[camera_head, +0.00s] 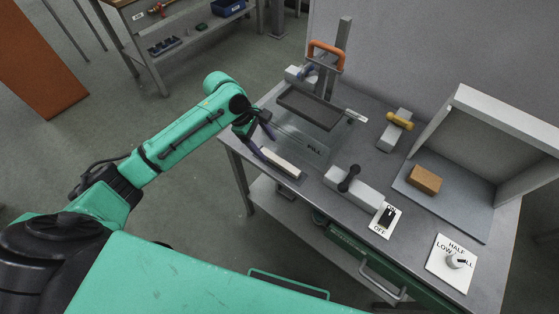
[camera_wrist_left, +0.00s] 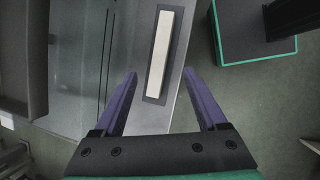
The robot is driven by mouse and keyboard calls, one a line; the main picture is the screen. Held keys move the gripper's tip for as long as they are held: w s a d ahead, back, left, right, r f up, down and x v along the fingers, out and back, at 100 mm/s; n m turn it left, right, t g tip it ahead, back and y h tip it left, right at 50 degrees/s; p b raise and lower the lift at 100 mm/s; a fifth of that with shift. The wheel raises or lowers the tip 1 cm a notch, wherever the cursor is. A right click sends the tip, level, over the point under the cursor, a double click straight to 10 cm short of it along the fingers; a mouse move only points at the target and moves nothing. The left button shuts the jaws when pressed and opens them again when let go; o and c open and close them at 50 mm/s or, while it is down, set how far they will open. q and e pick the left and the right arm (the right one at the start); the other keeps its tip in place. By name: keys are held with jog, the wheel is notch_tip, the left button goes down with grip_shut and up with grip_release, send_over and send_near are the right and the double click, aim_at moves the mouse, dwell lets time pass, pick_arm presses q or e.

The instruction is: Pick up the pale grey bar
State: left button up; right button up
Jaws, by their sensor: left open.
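The pale grey bar (camera_head: 281,163) lies on a dark rectangular patch at the left front edge of the grey workbench (camera_head: 375,160). In the left wrist view the bar (camera_wrist_left: 160,50) runs nearly upright in the picture, on its dark patch (camera_wrist_left: 152,93). My left gripper (camera_head: 259,142) is open, with purple fingers pointing down toward the bar in the head view. In the left wrist view the fingers (camera_wrist_left: 160,73) stand to either side of the bar's line, with nothing between them touching. My right gripper is in neither view.
A lever block (camera_head: 352,187), OFF switch (camera_head: 387,217), dial (camera_head: 456,260), yellow-handled block (camera_head: 397,127) and tan brick (camera_head: 424,179) stand to the right.

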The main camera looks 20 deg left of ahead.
aim_at(279, 161)
pick_arm(q)
jog(key=p+x, duration=0.1)
jog(key=x, duration=0.7)
jog(key=shift+s+d+r, duration=0.1)
jog(key=shift+d, duration=0.05)
grip_shut()
